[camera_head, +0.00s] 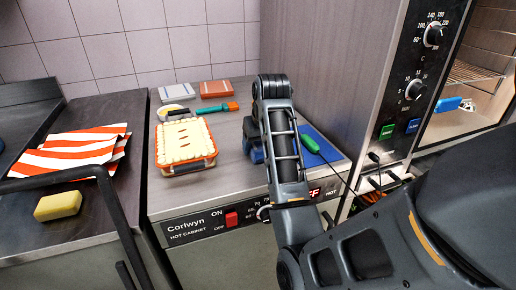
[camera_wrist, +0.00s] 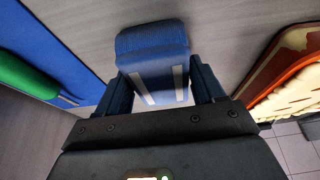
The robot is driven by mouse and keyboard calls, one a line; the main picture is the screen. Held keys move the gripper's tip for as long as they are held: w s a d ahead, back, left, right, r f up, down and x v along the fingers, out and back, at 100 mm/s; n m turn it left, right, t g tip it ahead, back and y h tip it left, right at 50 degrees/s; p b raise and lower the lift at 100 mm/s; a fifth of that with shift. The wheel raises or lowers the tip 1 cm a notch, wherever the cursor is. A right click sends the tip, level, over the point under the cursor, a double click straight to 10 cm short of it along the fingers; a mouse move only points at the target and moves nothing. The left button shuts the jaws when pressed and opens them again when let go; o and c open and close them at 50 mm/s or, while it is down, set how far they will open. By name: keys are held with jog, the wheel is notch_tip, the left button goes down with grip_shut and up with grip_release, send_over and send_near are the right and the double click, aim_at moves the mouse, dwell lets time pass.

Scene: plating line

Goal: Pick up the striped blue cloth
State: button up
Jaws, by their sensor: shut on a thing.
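The striped blue cloth (camera_wrist: 152,50) is a folded blue bundle with pale stripes, seen in the wrist view between my gripper's fingers. My gripper (camera_wrist: 160,88) is shut on it, one finger against each side. In the head view my gripper (camera_head: 252,145) is at the middle of the hot cabinet top, and a little of the blue cloth (camera_head: 257,155) shows beside my arm. My arm hides most of the cloth there. I cannot tell whether the cloth touches the cabinet top.
A pie in an orange dish (camera_head: 186,166) stands left of my gripper. A green-handled tool (camera_head: 310,144) lies on a blue board (camera_head: 326,154) at right. An orange-striped cloth (camera_head: 70,150) and yellow sponge (camera_head: 58,206) lie on the left counter. The oven (camera_head: 375,90) stands at right.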

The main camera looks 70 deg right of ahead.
jog(key=shift+r, duration=0.1)
jog(key=shift+c, duration=0.3)
jog(key=shift+r, duration=0.5)
jog(key=r, duration=0.2)
jog(key=s+r, duration=0.1)
jog(key=r, duration=0.1)
jog(key=shift+d+r+p, duration=0.1)
jog(key=shift+d+p, duration=0.25)
jog(key=shift+p, duration=0.05)
jog(key=s+d+r+p, duration=0.5)
jog(key=s+p, duration=0.1)
jog(key=s, duration=0.3)
jog(key=shift+r, duration=0.35)
